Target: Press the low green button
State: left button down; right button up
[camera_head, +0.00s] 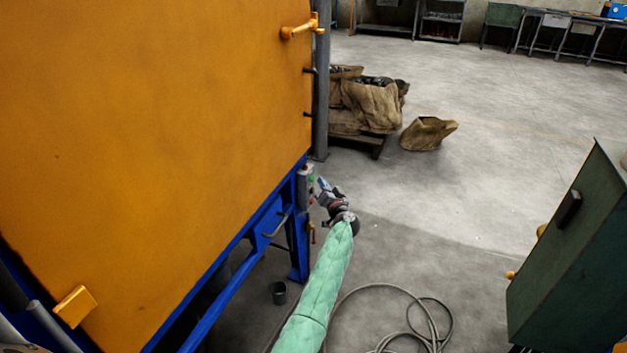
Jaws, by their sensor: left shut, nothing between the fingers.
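A small grey control box (304,187) is fixed to the blue frame at the lower right corner of the big orange machine (160,110). A small green button (311,178) shows on the box, with a reddish spot lower down. My left gripper (322,184) is at the end of my arm in the green sleeve and is shut and empty. In the picture its tip is just right of the box, close to the green button. I cannot tell whether they touch. My right gripper is not in view.
A green cabinet (575,255) stands at the right. Brown sacks (368,103) sit behind on a pallet. The middle floor is clear.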

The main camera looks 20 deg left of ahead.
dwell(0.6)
pick_arm(q)
jog(key=shift+a+p, duration=0.45)
jog(key=shift+p, duration=0.35)
dwell(0.4)
